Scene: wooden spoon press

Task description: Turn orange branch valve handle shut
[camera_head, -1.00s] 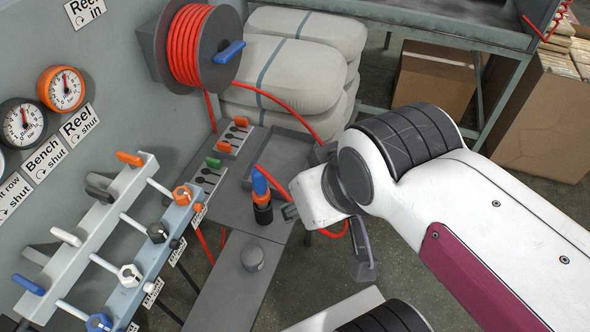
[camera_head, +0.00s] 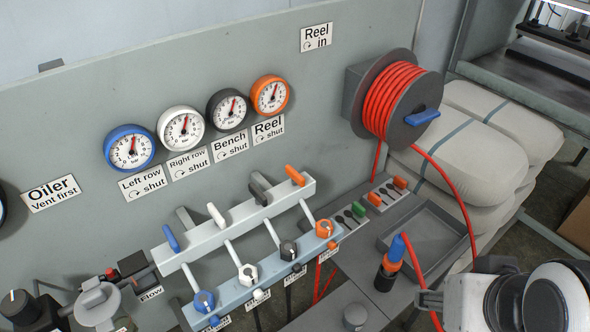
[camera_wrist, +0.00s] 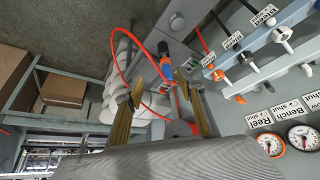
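The orange branch handle (camera_head: 295,175) sits at the right end of the upper pale rail, after blue, white and dark handles. A rod below it leads to an orange round knob (camera_head: 324,229) on the lower rail, which also shows in the wrist view (camera_wrist: 219,75). The orange gauge (camera_head: 271,95) hangs above, over a "Reel shut" label with a turn arrow (camera_head: 268,129); its needle points up. My gripper (camera_wrist: 158,92) is open and empty, its two fingers apart. In the head view it is partly visible at the lower right, apart from the valves.
The hose reel (camera_head: 402,100) trails a red hose close to my gripper. A grey tray (camera_head: 425,235) lies behind the bottle. Sacks (camera_head: 480,150) are piled at the right.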

